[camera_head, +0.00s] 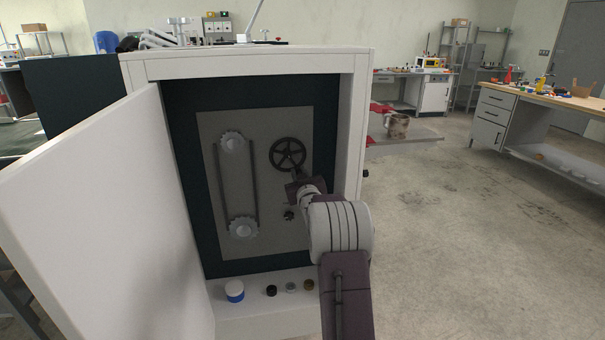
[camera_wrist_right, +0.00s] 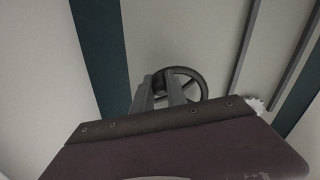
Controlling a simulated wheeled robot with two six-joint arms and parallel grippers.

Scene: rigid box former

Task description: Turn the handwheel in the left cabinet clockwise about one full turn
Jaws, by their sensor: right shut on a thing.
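The dark handwheel (camera_head: 287,154) with spokes is mounted on the grey panel (camera_head: 262,240) inside the open left cabinet (camera_head: 240,66). My right gripper (camera_head: 296,174) reaches into the cabinet and is at the lower rim of the wheel. In the right wrist view the handwheel (camera_wrist_right: 187,84) shows at the ends of the two fingers of my right gripper (camera_wrist_right: 168,84). The gripper is shut on the wheel's rim, and the fingers partly cover that side of it. My left gripper is not in view.
The white cabinet door (camera_head: 95,225) stands open at the left. Two gears (camera_head: 232,143) joined by a chain sit left of the wheel. The floor (camera_head: 450,220) at the right is clear.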

